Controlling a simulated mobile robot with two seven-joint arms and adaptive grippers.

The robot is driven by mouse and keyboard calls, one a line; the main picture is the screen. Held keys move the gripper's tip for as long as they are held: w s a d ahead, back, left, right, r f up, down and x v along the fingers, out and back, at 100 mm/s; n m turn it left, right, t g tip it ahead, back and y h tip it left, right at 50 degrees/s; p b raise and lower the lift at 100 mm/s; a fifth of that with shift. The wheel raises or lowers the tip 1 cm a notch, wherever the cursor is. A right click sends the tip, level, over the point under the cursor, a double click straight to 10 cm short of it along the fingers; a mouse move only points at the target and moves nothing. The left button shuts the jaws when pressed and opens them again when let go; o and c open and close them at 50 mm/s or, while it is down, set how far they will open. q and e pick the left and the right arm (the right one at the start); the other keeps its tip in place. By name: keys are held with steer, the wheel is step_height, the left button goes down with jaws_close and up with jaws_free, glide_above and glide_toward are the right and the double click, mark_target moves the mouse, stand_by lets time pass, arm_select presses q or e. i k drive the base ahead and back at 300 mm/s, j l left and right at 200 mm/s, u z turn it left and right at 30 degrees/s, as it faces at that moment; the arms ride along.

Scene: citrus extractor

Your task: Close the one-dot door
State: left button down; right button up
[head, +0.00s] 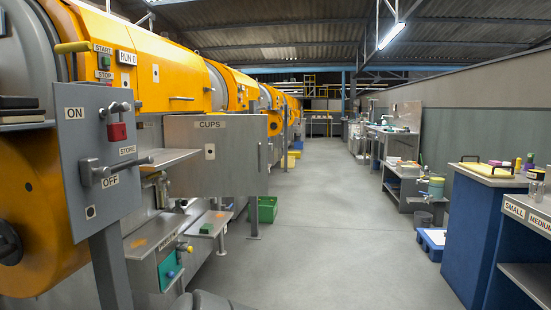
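A grey door marked CUPS (237,172) stands swung out from the machine on the left, its broad face towards me. A small white plate (210,152) on it carries a dark mark, too small for me to count dots for certain. A vertical handle shows near the door's right edge. An orange cover (165,75) above also bears a small plate. Neither of my grippers can be made out in this view.
The control box (95,150) with a red padlock and OFF lever stands close on the left. Trays (150,235) jut out below the door. A green crate (265,209) lies beyond it. The aisle floor (320,230) is clear; blue cabinets (480,235) stand right.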

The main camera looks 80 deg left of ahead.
mark_target(233, 161)
steer(key=u, duration=2.95)
steer(key=i+l, duration=0.15)
steer(key=i, duration=0.2)
steer(key=i+l, duration=0.2)
steer(key=i, duration=0.1)
